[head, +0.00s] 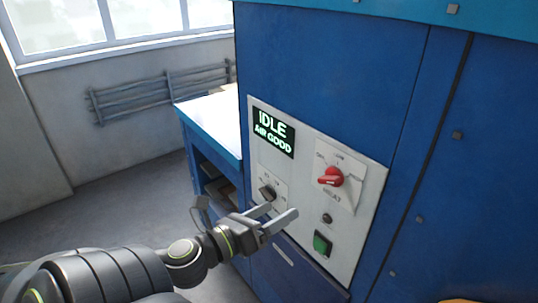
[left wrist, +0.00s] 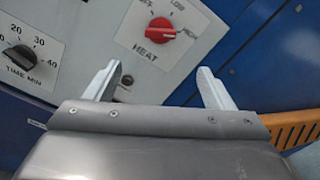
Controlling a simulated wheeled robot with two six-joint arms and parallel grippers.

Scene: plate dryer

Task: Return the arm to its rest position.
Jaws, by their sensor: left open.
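My left gripper (head: 279,214) is open and empty, in front of the control panel (head: 362,235) of the blue dryer. In the left wrist view its two pale fingers (left wrist: 160,82) stand apart with nothing between them. The red heat knob (head: 331,177) is up and to the right of the gripper in the head view, and beyond the fingertips in the left wrist view (left wrist: 161,30). The black time knob (head: 267,193) is just behind and above the fingers in the head view. I cannot tell whether the fingers touch the panel. My right gripper is not in view.
The display (head: 273,132) reads "IDLE AIR GOOD". A green button (head: 322,243) is low on the panel. A white-topped bench (head: 212,122) stands left of the blue cabinet (head: 330,60). An orange part (left wrist: 300,131) shows at lower right. The floor (head: 115,205) at left is clear.

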